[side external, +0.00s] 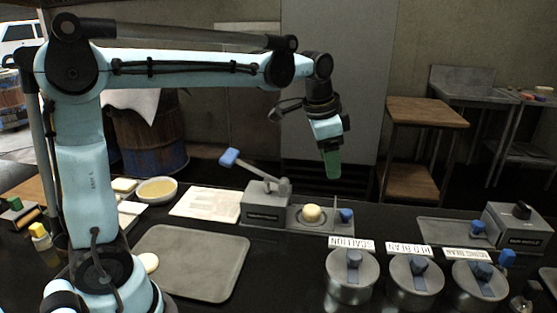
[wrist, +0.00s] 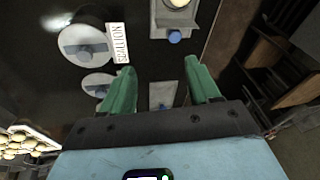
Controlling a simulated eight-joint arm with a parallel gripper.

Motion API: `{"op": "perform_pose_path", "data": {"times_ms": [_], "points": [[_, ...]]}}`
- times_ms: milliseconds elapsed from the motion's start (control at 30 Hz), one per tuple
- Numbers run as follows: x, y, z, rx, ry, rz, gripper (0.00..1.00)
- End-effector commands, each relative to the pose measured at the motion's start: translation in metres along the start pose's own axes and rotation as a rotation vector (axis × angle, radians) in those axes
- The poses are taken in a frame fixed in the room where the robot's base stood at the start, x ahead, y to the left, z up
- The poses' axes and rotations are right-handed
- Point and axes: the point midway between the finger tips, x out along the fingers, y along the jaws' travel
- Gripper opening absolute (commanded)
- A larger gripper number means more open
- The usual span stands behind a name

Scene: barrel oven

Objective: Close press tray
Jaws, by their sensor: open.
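The press (side external: 265,205) is a grey box with a raised lever ending in a blue handle (side external: 229,157). Its grey tray (side external: 333,226) extends out to the right of the box, with a pale dough ball (side external: 312,213) on it and a blue knob (side external: 346,215) at its right end. In the wrist view the tray (wrist: 190,18) and its knob (wrist: 174,37) show at the top, partly cut off. My gripper (side external: 332,163) has green fingers pointing down, above the tray's knob end and apart from it. In the wrist view my gripper (wrist: 160,66) is open with nothing between the fingers.
Several round lidded pots, including the scallion pot (side external: 352,277), stand in front and to the right. A second grey machine (side external: 515,230) with its own tray (side external: 443,228) is at far right. A flat grey board (side external: 190,262) and a bowl (side external: 157,190) are at left.

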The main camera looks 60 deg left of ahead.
Motion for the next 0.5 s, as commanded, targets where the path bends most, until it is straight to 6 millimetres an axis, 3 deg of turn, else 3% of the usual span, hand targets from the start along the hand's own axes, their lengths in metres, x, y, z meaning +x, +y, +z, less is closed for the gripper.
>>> {"op": "perform_pose_path", "data": {"times_ms": [200,500], "points": [[0.024,-0.027,-0.033,0.167,-0.087,0.065,0.61],[0.066,-0.049,-0.056,0.37,-0.173,0.164,0.61]]}}
